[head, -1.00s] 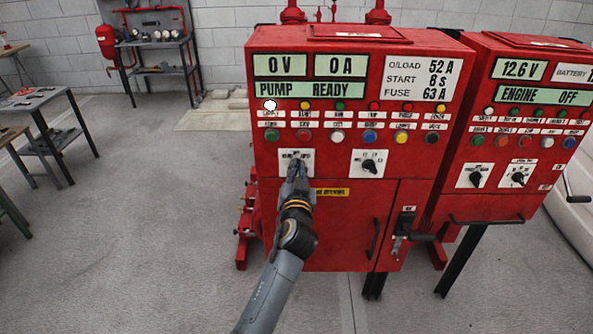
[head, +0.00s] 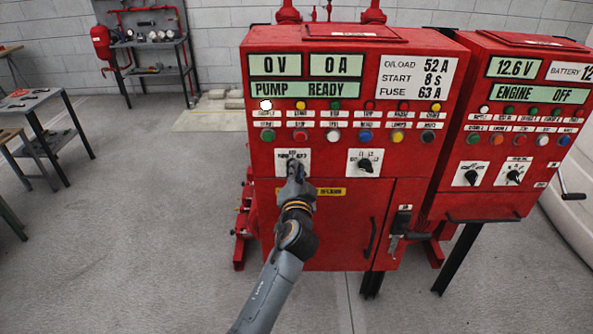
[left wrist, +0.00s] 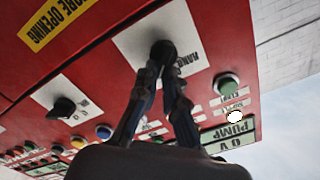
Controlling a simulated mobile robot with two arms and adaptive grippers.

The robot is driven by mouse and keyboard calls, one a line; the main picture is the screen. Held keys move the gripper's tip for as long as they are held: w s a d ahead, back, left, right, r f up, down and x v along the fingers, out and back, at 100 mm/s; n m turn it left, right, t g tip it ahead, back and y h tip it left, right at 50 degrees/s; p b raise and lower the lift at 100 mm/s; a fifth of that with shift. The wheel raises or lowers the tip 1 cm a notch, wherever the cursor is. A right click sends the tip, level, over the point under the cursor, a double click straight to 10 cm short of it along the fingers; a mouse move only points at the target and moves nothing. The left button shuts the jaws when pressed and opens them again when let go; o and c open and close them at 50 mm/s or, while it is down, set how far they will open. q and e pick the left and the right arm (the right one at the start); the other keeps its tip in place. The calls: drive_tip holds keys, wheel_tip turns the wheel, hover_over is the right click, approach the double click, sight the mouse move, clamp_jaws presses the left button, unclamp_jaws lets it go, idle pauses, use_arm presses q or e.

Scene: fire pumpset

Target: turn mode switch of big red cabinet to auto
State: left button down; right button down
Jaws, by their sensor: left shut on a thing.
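The big red cabinet (head: 330,230) stands in the middle of the head view, with displays reading 0 V, 0 A and PUMP READY. Its left rotary switch has a white plate (head: 284,156), and in the head view my gripper hides the knob. My left gripper (head: 296,172) reaches this plate from below. In the left wrist view, the fingers of my left gripper (left wrist: 165,72) are shut on the black switch knob (left wrist: 163,48). The word HAND shows on the plate (left wrist: 185,30); the knob's pointing direction is hidden. My right gripper is not in view.
A second black rotary switch (head: 366,162) sits to the right on the same cabinet. A row of coloured buttons (head: 333,136) runs above. A smaller red cabinet (head: 490,200) stands at right, reading ENGINE OFF. Work tables (head: 40,100) stand at left; the floor between is clear.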

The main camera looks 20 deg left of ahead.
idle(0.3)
use_arm(q)
drive_tip(key=c, duration=1.4)
unclamp_jaws()
drive_tip(key=shift+w, duration=0.1)
drive_tip(key=shift+c, duration=0.2)
drive_tip(key=v, duration=0.7)
drive_tip(key=shift+s, duration=0.3)
